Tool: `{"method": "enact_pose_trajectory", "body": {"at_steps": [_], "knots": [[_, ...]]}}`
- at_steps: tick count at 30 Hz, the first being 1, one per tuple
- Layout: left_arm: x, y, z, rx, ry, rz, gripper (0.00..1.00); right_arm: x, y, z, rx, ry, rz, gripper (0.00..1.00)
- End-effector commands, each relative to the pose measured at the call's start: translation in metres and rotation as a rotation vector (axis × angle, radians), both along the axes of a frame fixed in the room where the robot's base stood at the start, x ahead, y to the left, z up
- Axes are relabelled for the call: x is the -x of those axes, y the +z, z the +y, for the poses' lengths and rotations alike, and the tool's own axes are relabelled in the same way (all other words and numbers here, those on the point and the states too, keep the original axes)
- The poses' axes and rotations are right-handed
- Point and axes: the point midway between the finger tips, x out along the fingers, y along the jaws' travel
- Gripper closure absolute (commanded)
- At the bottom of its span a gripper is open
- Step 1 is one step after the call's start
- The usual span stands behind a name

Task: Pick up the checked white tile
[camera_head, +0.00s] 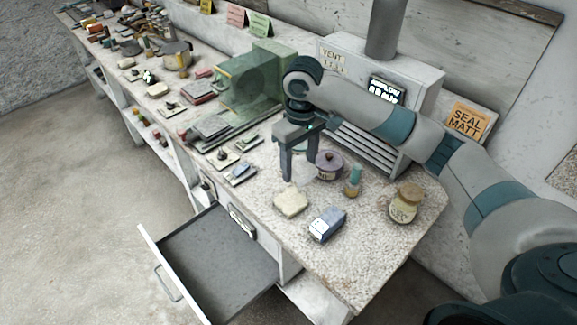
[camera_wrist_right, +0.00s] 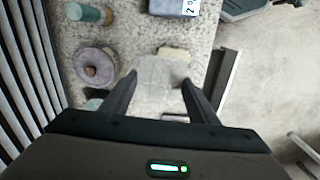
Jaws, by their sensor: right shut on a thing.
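My right gripper (camera_head: 301,166) hangs above the bench, pointing down. In the right wrist view its fingers (camera_wrist_right: 159,86) are shut on a pale, partly see-through squarish piece (camera_wrist_right: 158,90), which shows only faintly in the head view. No check pattern can be made out on it, so I cannot tell if it is the checked white tile. A small black-and-white piece (camera_head: 148,76) lies far along the bench. A cream block (camera_head: 291,204) lies below the right gripper; it also shows in the wrist view (camera_wrist_right: 174,53). My left gripper is not in view.
A purple-lidded pot (camera_head: 329,164), a teal-topped bottle (camera_head: 353,182), a jar (camera_head: 404,204) and a blue-white box (camera_head: 327,224) stand near the gripper. An open drawer (camera_head: 150,245) juts from the bench front. A green machine (camera_head: 255,80) and vent box (camera_head: 425,85) stand behind.

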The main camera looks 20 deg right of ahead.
Motion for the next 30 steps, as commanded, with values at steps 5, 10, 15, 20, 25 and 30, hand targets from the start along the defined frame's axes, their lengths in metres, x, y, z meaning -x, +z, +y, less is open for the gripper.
{"method": "enact_pose_trajectory", "body": {"at_steps": [5, 10, 15, 20, 25, 30], "knots": [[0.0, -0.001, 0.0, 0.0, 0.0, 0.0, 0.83, 0.003, 0.002, -0.002, 0.0, 0.001, 0.0, 0.7], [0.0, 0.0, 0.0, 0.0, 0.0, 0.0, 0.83, 0.003, 0.002, -0.001, 0.0, 0.001, 0.0, 0.7], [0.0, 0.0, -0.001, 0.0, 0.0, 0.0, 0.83, 0.003, 0.002, -0.001, 0.0, 0.001, 0.0, 0.7], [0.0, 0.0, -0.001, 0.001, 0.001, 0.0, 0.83, 0.004, 0.003, 0.0, -0.001, -0.002, -0.002, 0.7], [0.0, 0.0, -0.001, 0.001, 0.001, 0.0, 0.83, 0.014, 0.011, 0.011, -0.002, -0.034, -0.013, 0.7], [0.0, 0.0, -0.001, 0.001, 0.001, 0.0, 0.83, 0.042, 0.022, 0.031, -0.006, -0.105, -0.023, 0.7]]}}
